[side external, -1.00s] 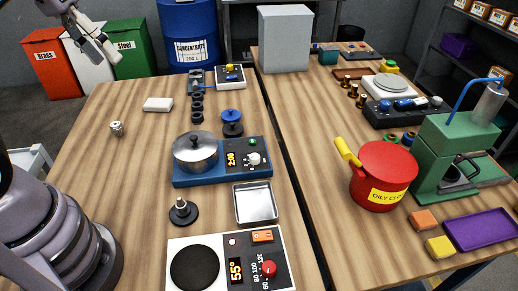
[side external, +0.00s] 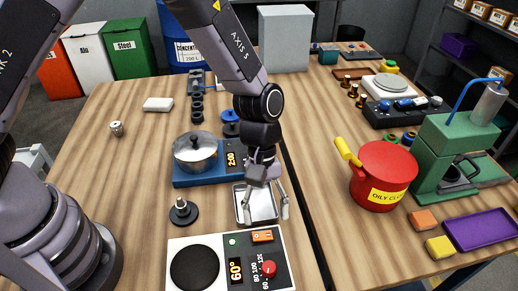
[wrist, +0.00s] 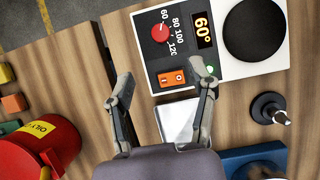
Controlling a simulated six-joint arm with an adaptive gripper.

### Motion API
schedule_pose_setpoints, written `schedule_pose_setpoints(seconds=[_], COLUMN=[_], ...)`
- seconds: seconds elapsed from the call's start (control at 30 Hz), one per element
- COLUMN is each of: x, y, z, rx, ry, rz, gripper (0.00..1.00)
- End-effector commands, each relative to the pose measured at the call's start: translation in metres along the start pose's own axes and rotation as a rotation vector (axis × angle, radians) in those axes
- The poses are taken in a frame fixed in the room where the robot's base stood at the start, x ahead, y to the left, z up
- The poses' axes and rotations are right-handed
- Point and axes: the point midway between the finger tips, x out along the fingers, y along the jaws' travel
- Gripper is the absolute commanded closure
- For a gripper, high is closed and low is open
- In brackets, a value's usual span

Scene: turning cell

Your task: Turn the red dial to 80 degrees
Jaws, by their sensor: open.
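The red dial (side external: 268,268) sits on the dark panel of the hotplate unit (side external: 215,240), at the bottom of the side view. It also shows in the wrist view (wrist: 160,33), ringed by marks including 60, 80, 100 and 120. The display (wrist: 203,30) beside it reads 60°. The dial's pointer is too small to read surely. My gripper (side external: 265,215) is open and empty, pointing down over the metal tray, behind the dial in the side view. In the wrist view its fingers (wrist: 165,82) are apart, with the dial beyond them, untouched.
An orange switch (wrist: 171,78) lies between the fingers and the dial in the wrist view. The round black plate (side external: 194,268) is beside the panel. A metal tray (side external: 262,205), a blue unit with a pot (side external: 195,150) and a black-based knobbed piece (side external: 183,211) stand close by.

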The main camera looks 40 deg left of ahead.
Motion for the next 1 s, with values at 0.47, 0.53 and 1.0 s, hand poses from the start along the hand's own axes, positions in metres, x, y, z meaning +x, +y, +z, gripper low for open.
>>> schedule_pose_setpoints(seconds=[0.47,0.53,1.0], x=[0.098,0.106,0.116], y=[-0.002,-0.001,-0.001], z=[-0.001,-0.001,-0.001], rx=[0.002,0.003,0.003], ry=[0.001,0.002,0.001], rz=[-0.004,-0.003,-0.001], gripper=[0.43,0.43,0.47])
